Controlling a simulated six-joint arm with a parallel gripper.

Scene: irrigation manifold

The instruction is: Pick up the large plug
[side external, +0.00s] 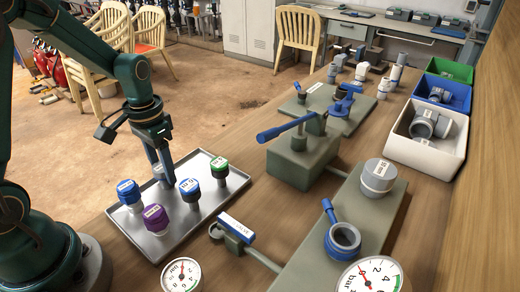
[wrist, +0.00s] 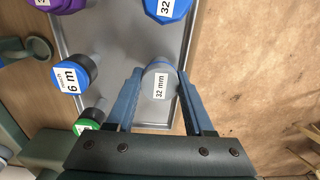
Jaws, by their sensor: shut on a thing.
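The large plug is a grey round piece labelled "32 mm" (wrist: 158,96), between the fingers in the wrist view. My gripper (wrist: 160,74) is shut on it, one finger on each side. In the side external view my gripper (side external: 165,182) points down over the back left part of the metal tray (side external: 160,243).
On the tray stand two blue-topped pieces (side external: 128,191) (side external: 189,187), a purple one (side external: 155,217) and a green-topped one (side external: 219,167), close to my gripper. A manifold with a blue-handled valve (side external: 342,240) and bins (side external: 428,140) stand to the right.

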